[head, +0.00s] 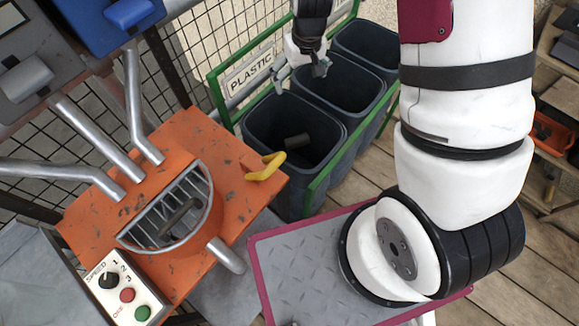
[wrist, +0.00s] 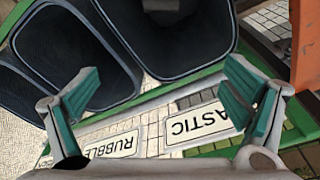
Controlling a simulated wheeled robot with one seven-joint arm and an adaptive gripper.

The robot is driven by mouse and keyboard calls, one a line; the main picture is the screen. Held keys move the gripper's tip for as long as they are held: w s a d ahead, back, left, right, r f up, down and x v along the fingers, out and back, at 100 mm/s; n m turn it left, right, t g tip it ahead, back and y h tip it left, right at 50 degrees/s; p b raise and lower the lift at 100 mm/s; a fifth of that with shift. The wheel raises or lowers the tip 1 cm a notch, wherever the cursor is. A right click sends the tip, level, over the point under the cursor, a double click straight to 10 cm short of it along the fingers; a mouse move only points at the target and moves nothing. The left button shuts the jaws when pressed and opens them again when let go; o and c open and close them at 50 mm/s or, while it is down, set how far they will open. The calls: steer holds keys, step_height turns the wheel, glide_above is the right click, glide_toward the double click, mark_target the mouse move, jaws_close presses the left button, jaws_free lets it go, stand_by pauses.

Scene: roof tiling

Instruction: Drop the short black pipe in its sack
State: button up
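A short dark pipe (head: 296,141) lies inside the nearest dark sack or bin (head: 262,125), beside the PLASTIC sign (head: 249,75). In the wrist view a dark piece (wrist: 172,8), apparently the same pipe, shows at the top edge inside that sack (wrist: 190,50). My gripper (head: 301,73) is above the sacks, near the border between the nearest and the middle one (head: 345,95). In the wrist view my gripper (wrist: 163,78) has its green-padded fingers spread wide, with nothing between them. The pipe is apart from the fingers.
A green frame (head: 322,185) surrounds the row of sacks. A RUBBLE sign (wrist: 110,145) is beside the PLASTIC one. An orange machine (head: 235,155) with a grated opening, a yellow handle (head: 265,167) and a control box (head: 125,287) stands at left. Wire fencing is behind.

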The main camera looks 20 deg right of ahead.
step_height(320, 180, up, 12)
steer(key=s, duration=0.1)
steer(key=shift+s, duration=0.4)
steer(key=shift+f, duration=0.1)
stand_by(0.5)
